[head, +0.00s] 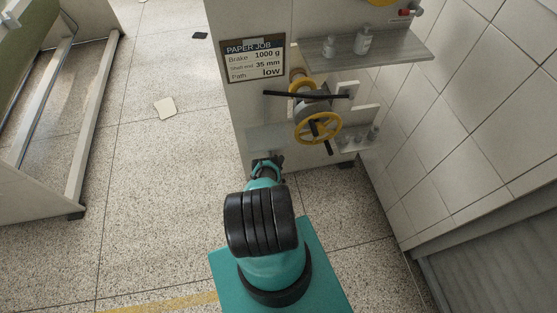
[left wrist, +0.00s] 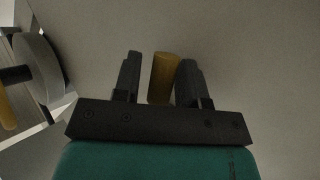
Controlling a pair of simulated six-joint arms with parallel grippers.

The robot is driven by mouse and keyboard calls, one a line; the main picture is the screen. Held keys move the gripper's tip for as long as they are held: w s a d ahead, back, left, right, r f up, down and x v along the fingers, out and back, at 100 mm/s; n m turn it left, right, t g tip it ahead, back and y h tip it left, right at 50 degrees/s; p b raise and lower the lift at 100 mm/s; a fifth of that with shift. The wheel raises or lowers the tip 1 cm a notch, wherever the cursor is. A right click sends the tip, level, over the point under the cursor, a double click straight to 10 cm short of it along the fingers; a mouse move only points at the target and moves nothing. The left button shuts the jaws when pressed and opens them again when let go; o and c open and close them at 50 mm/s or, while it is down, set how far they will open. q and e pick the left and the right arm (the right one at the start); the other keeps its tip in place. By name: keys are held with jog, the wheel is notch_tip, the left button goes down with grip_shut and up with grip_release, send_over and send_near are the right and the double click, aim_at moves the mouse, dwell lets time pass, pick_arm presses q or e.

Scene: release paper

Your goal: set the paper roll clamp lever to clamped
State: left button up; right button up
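A grey wheel-like roll (head: 308,120) with a yellow handwheel (head: 328,130) in front stands on the cabinet's face in the head view. A long black bar (head: 290,94) crosses above it. I cannot tell for sure which part is the clamp lever. My left gripper (head: 267,165) is low at the cabinet front, left of and below the handwheel. In the left wrist view its two black fingers (left wrist: 158,80) stand apart, with a yellow cylinder (left wrist: 163,78) between them. A gap shows on the cylinder's left. The cylinder's base is hidden by the gripper body. My right gripper is in no view.
A job card (head: 253,60) reading brake 1000 g and path low hangs on the cabinet. A grey shelf (head: 395,56) with small bottles juts out at upper right. A tiled wall (head: 460,120) closes off the right.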

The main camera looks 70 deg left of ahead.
pick_arm(q)
jog(key=shift+o, duration=0.6)
jog(key=shift+s, duration=0.15)
jog(key=v, duration=1.7)
jog(key=shift+s+d+f, duration=0.1)
jog(key=shift+f, duration=0.05)
